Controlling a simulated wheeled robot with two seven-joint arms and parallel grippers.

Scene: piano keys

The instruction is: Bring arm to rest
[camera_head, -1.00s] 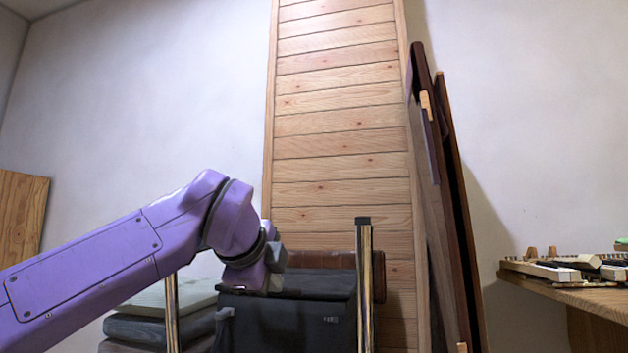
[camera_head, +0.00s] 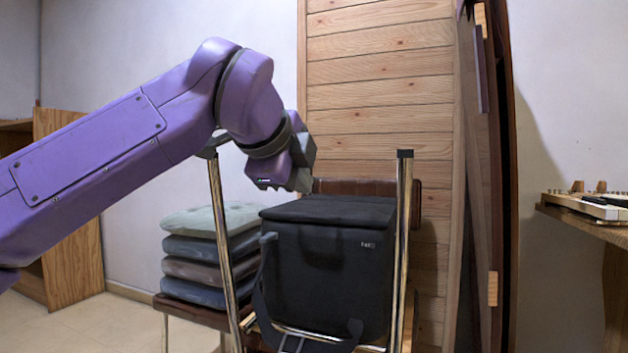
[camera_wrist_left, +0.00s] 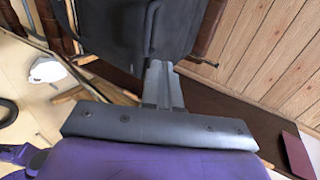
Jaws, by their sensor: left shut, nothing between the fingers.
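My purple left arm (camera_head: 165,120) comes in from the left in the head view and bends down at the wrist. Its dark grey left gripper (camera_head: 301,163) shows just above the black bag in the picture; whether they touch I cannot tell. In the left wrist view, the left gripper (camera_wrist_left: 162,82) has its grey fingers together with nothing between them. The black bag (camera_head: 325,262) stands on a chair with chrome posts, and part of it shows beyond the fingers in the left wrist view (camera_wrist_left: 115,28). My right gripper is in neither view.
Chrome posts (camera_head: 402,230) rise beside the bag. Stacked cushions (camera_head: 207,258) lie left of it. Dark boards (camera_head: 487,160) lean by the wood panelling (camera_head: 380,92). A wooden table with piano keys (camera_head: 590,206) is at the right. A wooden cabinet (camera_head: 72,235) stands far left.

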